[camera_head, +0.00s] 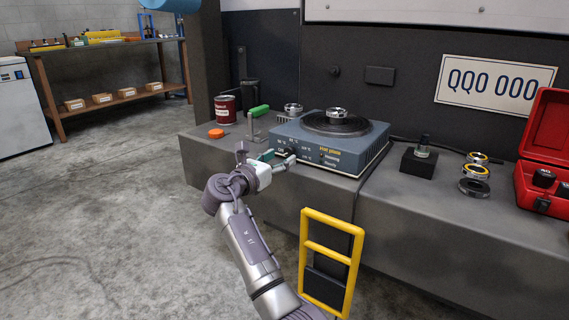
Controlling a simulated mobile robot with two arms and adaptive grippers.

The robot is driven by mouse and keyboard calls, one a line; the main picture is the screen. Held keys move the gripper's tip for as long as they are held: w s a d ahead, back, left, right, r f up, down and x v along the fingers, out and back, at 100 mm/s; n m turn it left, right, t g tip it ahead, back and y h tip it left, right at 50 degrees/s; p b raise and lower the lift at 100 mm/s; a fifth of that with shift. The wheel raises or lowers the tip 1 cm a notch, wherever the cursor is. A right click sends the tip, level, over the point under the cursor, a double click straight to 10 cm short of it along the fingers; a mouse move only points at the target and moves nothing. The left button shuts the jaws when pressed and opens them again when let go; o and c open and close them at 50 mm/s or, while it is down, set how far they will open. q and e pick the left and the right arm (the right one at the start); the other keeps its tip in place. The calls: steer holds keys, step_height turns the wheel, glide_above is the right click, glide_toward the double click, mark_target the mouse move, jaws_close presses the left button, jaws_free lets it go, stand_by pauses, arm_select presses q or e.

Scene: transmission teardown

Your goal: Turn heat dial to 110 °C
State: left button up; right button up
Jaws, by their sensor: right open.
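The blue-grey hot plate (352,162) sits on the grey workbench. Its front panel carries small temperature marks and a yellow title. A metal ring (337,113) rests on its dark round heating surface (358,130). The heat dial is on the left part of the panel; it is small and partly hidden by my gripper, and I cannot read its setting. My right gripper (282,158) is open, with its fingers close to the panel's left part. I cannot tell whether it touches the dial. My left gripper is not in view.
A dark red can (225,109), an orange cap (216,134) and a green-handled tool (258,111) stand left of the hot plate. A black block (419,163), bearing rings (475,170) and a red toolbox (544,201) are to the right. A yellow frame (354,270) stands before the bench.

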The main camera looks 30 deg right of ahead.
mark_target(291, 151)
steer(key=shift+b+x, duration=0.35)
steer(key=shift+x, duration=1.1)
steer(key=shift+c, duration=0.3)
jaws_close()
